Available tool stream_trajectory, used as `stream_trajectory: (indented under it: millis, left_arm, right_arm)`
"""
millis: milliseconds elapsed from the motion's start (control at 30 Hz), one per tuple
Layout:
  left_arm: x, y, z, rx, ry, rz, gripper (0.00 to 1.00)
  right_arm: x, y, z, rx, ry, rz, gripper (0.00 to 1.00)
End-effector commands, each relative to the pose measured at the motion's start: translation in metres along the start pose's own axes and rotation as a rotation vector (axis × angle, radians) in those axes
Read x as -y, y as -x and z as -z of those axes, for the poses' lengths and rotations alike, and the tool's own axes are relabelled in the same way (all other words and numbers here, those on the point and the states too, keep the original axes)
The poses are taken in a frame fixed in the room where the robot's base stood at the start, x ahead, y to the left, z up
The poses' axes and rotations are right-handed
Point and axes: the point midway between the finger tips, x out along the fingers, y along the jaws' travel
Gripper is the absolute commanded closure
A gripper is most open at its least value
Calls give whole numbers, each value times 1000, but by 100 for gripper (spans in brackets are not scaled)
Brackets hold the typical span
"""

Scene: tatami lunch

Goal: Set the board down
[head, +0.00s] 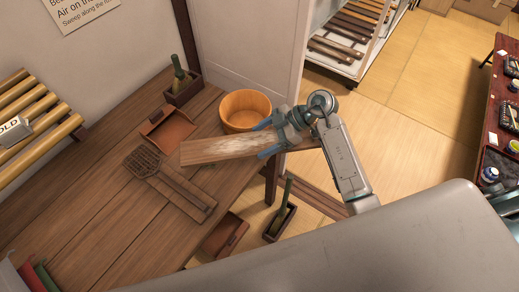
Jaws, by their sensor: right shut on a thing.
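A wooden board (222,149) with a pale, whitish patch on its upper face is in the head view. My right gripper (267,139), coming in from the right, is shut on the board near its right end. The board reaches left over the right part of the wooden table (95,195). Whether it touches the tabletop, I cannot tell. My left gripper is not in view.
A round wooden tub (245,109) stands just behind the board. A narrow box with a green-handled thing (182,83) stands at the back. The table's left part is mostly clear.

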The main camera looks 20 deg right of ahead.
Motion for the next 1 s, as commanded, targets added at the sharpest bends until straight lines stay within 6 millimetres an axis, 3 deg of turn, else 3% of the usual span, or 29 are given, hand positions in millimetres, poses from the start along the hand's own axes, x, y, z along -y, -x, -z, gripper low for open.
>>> stream_trajectory:
  millis: [133,600,1000]
  left_arm:
    - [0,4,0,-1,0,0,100]
    - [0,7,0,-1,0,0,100]
    - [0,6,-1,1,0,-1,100]
  right_arm:
    - [0,-19,-25,-1,-4,1,55]
    - [0,-51,-68,0,-1,-1,55]
    - [0,-55,-72,0,0,-2,55]
